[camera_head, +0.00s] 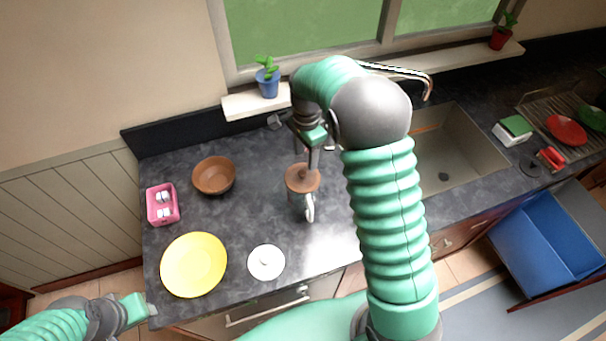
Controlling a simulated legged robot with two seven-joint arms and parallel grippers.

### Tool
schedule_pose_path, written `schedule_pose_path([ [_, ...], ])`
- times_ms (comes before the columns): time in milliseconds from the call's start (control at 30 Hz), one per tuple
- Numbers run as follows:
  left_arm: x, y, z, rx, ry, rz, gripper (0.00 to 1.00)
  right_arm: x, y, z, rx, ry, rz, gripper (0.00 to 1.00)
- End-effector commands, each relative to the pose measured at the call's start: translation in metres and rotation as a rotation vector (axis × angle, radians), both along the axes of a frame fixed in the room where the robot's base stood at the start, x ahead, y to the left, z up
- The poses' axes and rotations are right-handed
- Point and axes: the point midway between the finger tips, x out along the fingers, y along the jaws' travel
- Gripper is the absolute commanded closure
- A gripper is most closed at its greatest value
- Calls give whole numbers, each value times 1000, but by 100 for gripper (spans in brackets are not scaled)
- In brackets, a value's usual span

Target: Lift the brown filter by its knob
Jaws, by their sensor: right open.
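The brown filter (301,181) sits on top of a mug with a pale handle (309,208) on the dark counter. Its small knob is at the top, close to my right gripper's fingers. My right gripper (305,160) is open and points down just above the filter, around or beside the knob; I cannot tell which. The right arm hides part of the counter behind it. My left gripper (150,311) is low at the left, by the counter's front edge, away from the filter; its fingers are too small to read.
A brown bowl (214,176), a pink holder (162,204), a yellow plate (194,265) and a white lid (266,262) stand on the counter's left part. A sink (461,150) lies to the right. A blue potted plant (268,80) stands on the sill behind. An open blue drawer (547,240) is at the right.

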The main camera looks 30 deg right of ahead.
Motion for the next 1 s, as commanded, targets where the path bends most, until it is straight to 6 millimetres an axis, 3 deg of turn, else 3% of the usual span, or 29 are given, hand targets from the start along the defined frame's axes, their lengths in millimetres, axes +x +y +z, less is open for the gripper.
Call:
schedule_pose_path([
  [167, 0, 0, 22, 0, -1, 1, 64, -9, 12, -22, 3, 5, 3, 52],
  [300, 0, 0, 26, 0, -1, 1, 64, -9, 10, -45, 2, 0, 0, 52],
  [533, 0, 0, 24, 0, 0, 1, 64, -6, 10, -51, 3, 0, 1, 52],
  [900, 0, 0, 24, 0, 0, 1, 64, -7, 12, -49, 1, -2, 1, 100],
  [1000, 0, 0, 24, 0, 0, 1, 64, -7, 11, -49, 1, -2, 1, 100],
])
